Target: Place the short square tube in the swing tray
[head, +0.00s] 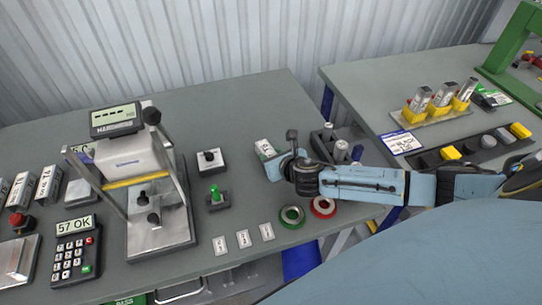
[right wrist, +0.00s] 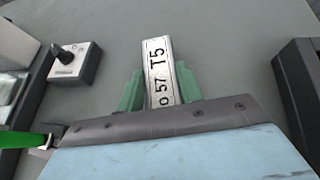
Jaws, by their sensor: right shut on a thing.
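My right gripper (head: 276,162) is over the right part of the near table. In the right wrist view its green fingers (right wrist: 158,92) are shut on the short square tube (right wrist: 158,70), a pale metal piece marked "57 T5". The tube (head: 264,147) also shows in the head view, just beyond the gripper. A dark tray with compartments (head: 318,143), possibly the swing tray, stands right of the gripper at the table's edge and holds metal pieces. The arm partly hides it. A dark block at right in the right wrist view (right wrist: 300,75) may be its wall. My left gripper is out of view.
A press-like machine (head: 160,225) with a display stands left. A switch box (head: 210,160), a green-knobbed control (head: 217,200) and green (head: 292,216) and red (head: 323,207) rings lie nearby. A second table (head: 380,85) at right bears yellow holders (head: 415,113) and a dark rack (head: 455,166).

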